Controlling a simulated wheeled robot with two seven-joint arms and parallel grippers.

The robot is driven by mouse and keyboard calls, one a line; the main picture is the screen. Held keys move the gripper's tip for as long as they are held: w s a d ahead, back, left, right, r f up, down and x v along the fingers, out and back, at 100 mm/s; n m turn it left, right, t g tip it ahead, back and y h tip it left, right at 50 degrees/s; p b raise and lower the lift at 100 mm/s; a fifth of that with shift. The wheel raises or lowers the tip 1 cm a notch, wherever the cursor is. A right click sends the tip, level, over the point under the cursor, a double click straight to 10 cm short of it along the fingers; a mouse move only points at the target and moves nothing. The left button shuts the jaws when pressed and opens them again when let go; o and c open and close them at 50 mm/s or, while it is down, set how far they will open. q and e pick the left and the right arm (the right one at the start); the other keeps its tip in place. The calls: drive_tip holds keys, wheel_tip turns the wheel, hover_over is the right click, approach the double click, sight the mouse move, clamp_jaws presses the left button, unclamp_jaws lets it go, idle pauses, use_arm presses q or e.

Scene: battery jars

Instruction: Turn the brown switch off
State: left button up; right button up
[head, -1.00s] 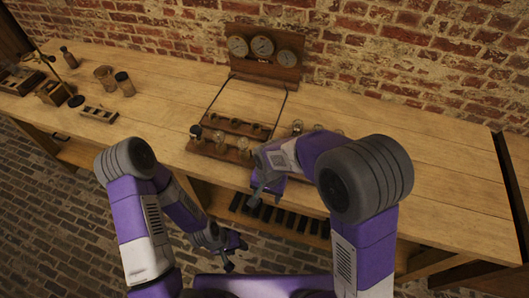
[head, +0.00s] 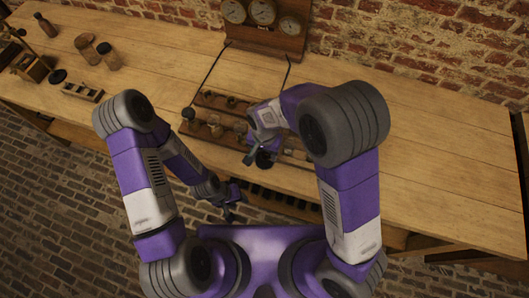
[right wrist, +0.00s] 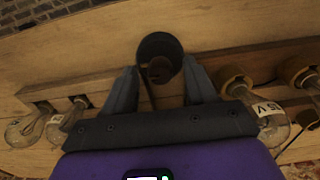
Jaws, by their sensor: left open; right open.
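I cannot pick out the brown switch with certainty. In the right wrist view, a dark round piece with a brown centre (right wrist: 160,62) sits between the fingertips of my right gripper (right wrist: 161,84). The fingers stand apart on either side of it; I cannot tell whether they touch it. In the head view my right gripper (head: 252,156) is over the front edge of the wooden boards and hides part of them. My left gripper (head: 231,203) is open and empty, low in front of the bench.
Wooden boards (head: 203,128) with small fittings lie on the bench (head: 420,140). Glass jars (right wrist: 272,125) flank my right gripper. A panel of round gauges (head: 262,38) stands at the back. Bottles and blocks are at the left. The bench's right side is clear.

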drive_tip(key=shift+f, duration=0.35)
clamp_jaws()
